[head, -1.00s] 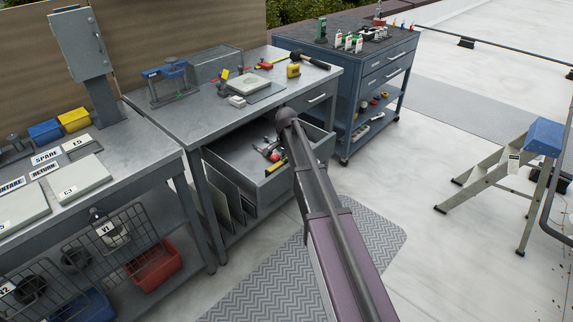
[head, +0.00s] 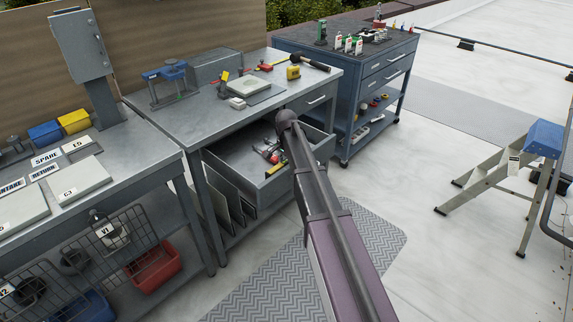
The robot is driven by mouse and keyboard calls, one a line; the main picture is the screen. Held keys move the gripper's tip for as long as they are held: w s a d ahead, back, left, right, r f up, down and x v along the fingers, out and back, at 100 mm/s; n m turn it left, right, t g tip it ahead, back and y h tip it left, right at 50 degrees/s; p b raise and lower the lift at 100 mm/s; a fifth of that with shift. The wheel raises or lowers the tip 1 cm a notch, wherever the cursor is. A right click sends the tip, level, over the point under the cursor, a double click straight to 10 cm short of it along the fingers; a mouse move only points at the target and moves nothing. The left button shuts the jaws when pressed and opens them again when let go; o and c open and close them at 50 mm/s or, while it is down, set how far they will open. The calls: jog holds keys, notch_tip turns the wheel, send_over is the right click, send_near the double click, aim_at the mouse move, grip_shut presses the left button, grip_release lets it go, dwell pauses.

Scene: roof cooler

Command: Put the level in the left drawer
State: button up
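The left drawer (head: 226,158) of the middle workbench stands open. Small red, yellow and dark items (head: 268,151) lie in it, too small to name surely. I cannot surely pick out the level; a short red and yellow tool (head: 265,66) lies at the back of the benchtop. My arm reaches from the lower right toward the drawer, and its dark joint (head: 287,117) shows over the drawer's right side. My gripper does not show, so what it holds cannot be seen.
A yellow block-like tool (head: 293,72), a hammer-like tool (head: 311,62) and a pale box (head: 249,86) are on the bench. The right drawer (head: 317,98) is shut. A blue tool cart (head: 372,80) stands behind right, a step ladder (head: 505,170) at right.

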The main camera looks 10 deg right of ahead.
aim_at(286, 161)
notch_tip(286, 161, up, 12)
jog(key=p, duration=1.2)
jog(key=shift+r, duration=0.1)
dwell(0.7)
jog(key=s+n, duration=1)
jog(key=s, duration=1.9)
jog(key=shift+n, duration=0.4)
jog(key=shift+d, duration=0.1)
